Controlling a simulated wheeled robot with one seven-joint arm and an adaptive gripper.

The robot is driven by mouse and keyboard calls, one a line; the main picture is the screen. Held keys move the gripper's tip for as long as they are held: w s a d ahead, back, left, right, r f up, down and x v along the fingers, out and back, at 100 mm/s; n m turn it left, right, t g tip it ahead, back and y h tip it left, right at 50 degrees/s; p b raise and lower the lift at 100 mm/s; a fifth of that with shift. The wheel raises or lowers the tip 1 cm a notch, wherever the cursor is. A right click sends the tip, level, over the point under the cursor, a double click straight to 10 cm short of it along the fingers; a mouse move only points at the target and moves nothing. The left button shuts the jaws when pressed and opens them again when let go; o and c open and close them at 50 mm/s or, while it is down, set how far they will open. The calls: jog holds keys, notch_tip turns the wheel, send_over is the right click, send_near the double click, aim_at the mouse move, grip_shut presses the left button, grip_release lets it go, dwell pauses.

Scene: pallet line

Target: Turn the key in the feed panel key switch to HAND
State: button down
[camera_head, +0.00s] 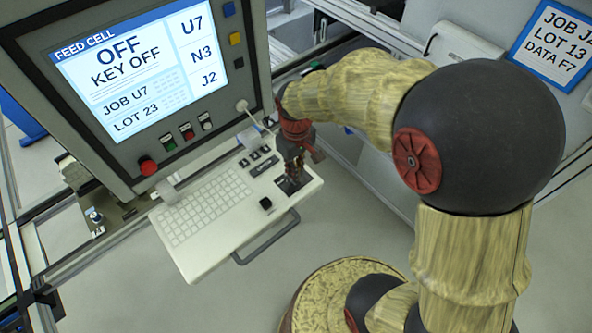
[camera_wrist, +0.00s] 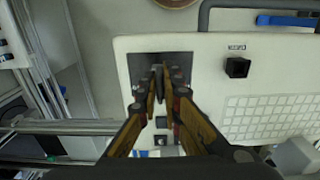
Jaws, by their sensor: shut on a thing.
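The key switch's dark square plate (camera_head: 281,184) is on the right end of the white keyboard shelf below the screen. It also shows in the wrist view (camera_wrist: 136,66). My gripper (camera_head: 293,172) points down over this plate. In the wrist view its fingertips (camera_wrist: 164,78) are close together over the plate, shut on the key. The fingers hide most of the key and the switch's position marks, so I cannot read the key's angle. The feed cell screen (camera_head: 140,65) reads OFF, KEY OFF.
A black square knob (camera_head: 265,203) sits beside the plate, with small black buttons (camera_head: 257,155) behind and a keyboard (camera_head: 205,205) to the left. A grey handle bar (camera_head: 268,240) runs along the shelf's front. A red button (camera_head: 147,166) is under the screen.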

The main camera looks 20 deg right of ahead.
jog(key=n, duration=0.9)
jog(key=c, duration=2)
grip_release()
jog(key=o, duration=0.4)
jog(key=shift+o, duration=0.9)
jog(key=shift+r+p, duration=2.1)
jog(key=shift+r, duration=1.4)
